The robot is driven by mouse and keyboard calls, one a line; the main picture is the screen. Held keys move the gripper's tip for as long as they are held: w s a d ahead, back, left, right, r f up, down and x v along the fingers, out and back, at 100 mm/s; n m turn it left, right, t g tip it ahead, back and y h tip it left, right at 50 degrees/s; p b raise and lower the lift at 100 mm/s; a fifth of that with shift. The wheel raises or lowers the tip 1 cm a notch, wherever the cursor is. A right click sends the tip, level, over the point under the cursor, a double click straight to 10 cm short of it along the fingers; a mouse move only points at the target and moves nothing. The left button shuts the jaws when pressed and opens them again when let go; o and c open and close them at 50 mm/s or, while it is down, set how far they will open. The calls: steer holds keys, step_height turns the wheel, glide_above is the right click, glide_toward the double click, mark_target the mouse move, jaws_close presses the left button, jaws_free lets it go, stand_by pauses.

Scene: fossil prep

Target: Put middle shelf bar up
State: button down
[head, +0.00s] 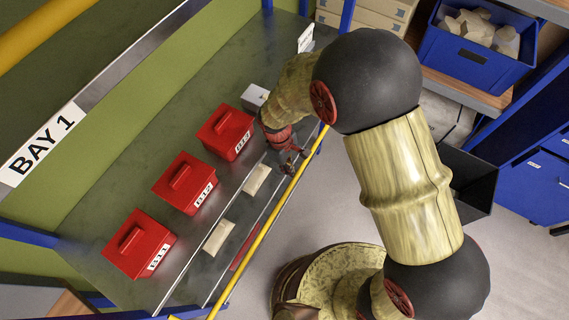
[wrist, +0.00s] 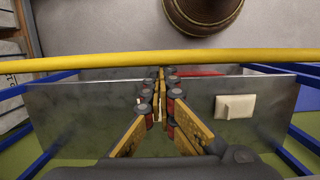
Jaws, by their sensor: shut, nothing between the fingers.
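A long yellow bar (head: 258,232) runs along the front edge of the shelving in the head view. In the wrist view the yellow bar (wrist: 100,63) crosses the whole picture just beyond my fingertips. My gripper (head: 301,156) is at the far end of the shelves, close to the bar. In the wrist view my gripper (wrist: 162,76) is shut and empty, its fingertips at the bar's near edge. I cannot tell whether they touch it. Another thick yellow bar (head: 38,32) shows at the head view's upper left corner.
Red boxes (head: 140,244) stand on the shelf, with a small white box (head: 254,97) behind them. Pale blocks (head: 219,236) lie nearer the front. A blue crate (head: 466,58) of rocks stands at upper right. Grey floor lies in front of the shelving.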

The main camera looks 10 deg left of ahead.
mark_target(297, 174)
steer(key=d+r+h+p, duration=0.1)
steer(key=s+d+r+g+h+p, duration=0.1)
steer(key=h+p, duration=0.1)
steer(key=shift+d+r, duration=0.15)
steer(key=shift+r, duration=0.2)
steer(key=shift+s+d+r+g+h+p, duration=0.15)
steer(key=shift+d+r+g+h+p, duration=0.2)
steer(key=shift+h+p, duration=0.3)
steer(key=shift+a+r+h, duration=0.1)
steer(key=shift+r+h, duration=0.15)
steer(key=shift+r, duration=0.05)
steer(key=shift+s+d+r+p, duration=0.1)
steer(key=shift+d+r+p, duration=0.1)
steer(key=shift+r+p, duration=0.55)
steer(key=shift+r, duration=0.25)
steer(key=shift+r+g+h+p, duration=0.4)
steer(key=shift+r+g+h, duration=0.05)
steer(key=shift+h, duration=0.35)
steer(key=shift+a+r+p, duration=0.1)
steer(key=shift+r+p, duration=0.35)
steer(key=shift+r, duration=0.5)
steer(key=shift+w+a+r+p, duration=0.2)
steer(key=shift+a+r+p, duration=0.15)
steer(key=shift+r, duration=0.3)
steer(key=shift+w+a+r+p, duration=0.2)
steer(key=shift+a+r+p, duration=0.1)
steer(key=shift+r, duration=0.3)
steer(key=shift+w+a+r+h, duration=0.1)
steer(key=shift+a+r+h, duration=0.05)
steer(key=shift+r+h, duration=0.15)
